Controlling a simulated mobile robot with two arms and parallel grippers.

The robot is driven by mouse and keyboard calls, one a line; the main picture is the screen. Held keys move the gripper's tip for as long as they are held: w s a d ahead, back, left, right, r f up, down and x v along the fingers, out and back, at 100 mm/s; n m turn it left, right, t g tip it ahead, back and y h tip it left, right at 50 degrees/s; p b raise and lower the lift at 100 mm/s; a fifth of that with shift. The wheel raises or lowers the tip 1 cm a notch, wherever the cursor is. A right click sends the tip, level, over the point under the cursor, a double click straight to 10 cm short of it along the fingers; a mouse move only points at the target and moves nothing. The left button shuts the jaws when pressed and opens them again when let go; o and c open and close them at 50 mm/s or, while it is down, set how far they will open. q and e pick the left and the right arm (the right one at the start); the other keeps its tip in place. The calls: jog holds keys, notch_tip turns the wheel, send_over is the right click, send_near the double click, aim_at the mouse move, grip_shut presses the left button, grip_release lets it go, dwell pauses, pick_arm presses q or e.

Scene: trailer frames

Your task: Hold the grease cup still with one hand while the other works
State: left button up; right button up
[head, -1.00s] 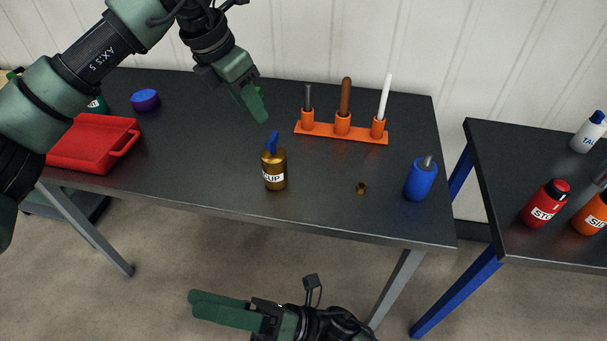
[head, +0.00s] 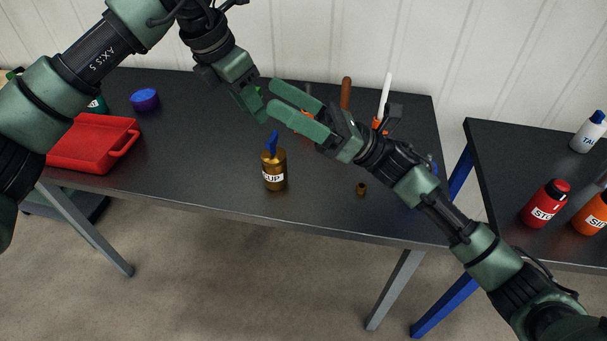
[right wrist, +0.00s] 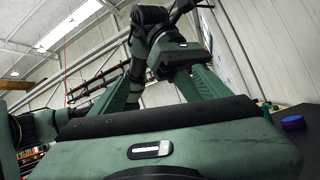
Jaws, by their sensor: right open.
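The grease cup (head: 274,182), a brown-gold cup with a white label, stands upright near the table's front edge. A blue piece (head: 271,143) sticks up from its top. My left gripper (head: 251,104) hangs above and behind the cup, apart from it, its fingers seen edge-on, so its opening is unclear. My right gripper (head: 270,98) is open and empty, its fingertips close to the left gripper; whether they touch is unclear. In the right wrist view, the right gripper's fingers (right wrist: 160,90) stand apart with my left arm beyond.
An orange rack with a brown-handled tool (head: 346,93) and a white rod (head: 384,96) is partly behind my right gripper. A small brass piece (head: 361,189) lies right of the cup. A red tray (head: 85,150) and purple-blue round item (head: 145,99) are left. Bottles (head: 545,203) stand on the right table.

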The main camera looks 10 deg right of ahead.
jog(key=w+f+m+t+h, duration=0.1)
jog(key=w+f+t+h, duration=0.1)
jog(key=f, duration=0.4)
jog(key=w+f+m+t+h, duration=0.1)
jog(key=w+f+t+h, duration=0.15)
jog(key=f, duration=0.35)
jog(key=h, duration=0.5)
send_near(273, 165)
jog(key=shift+t+y, duration=0.25)
jog(key=shift+t, duration=0.2)
jog(key=w+f, duration=0.1)
jog(key=w+a+f, duration=0.2)
jog(key=w, duration=0.1)
jog(key=shift+w+a+f, duration=0.1)
jog(key=shift+a+f, duration=0.05)
jog(key=shift+f, duration=0.2)
jog(key=x, duration=0.7)
jog(key=shift+w+a+f, duration=0.1)
jog(key=shift+w+a, duration=0.05)
jog(key=shift+a, duration=0.1)
jog(key=c, duration=1.6)
